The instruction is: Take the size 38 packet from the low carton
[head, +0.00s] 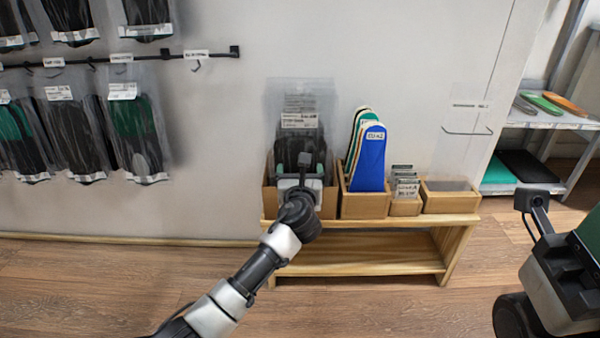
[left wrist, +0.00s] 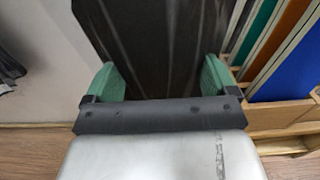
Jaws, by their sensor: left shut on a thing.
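Clear packets with dark insoles and white labels (head: 300,110) stand upright in the low carton (head: 269,201), at the left end of the low wooden bench. The size print on the labels is too small to read. My left gripper (head: 304,163) is at the front of these packets, shut on a dark packet. In the left wrist view its green fingertips (left wrist: 160,80) sit on both sides of the dark packet (left wrist: 155,40). The packet's lower part is hidden behind the gripper. My right gripper (head: 590,238) shows only partly at the right edge, and its jaws cannot be made out.
Beside the carton, a wooden box (head: 365,205) holds blue, green and white insoles. Two smaller boxes (head: 405,207) (head: 450,200) stand further right on the bench (head: 350,255). Hung packets (head: 135,130) cover the wall at left. A shelf (head: 545,118) stands at right.

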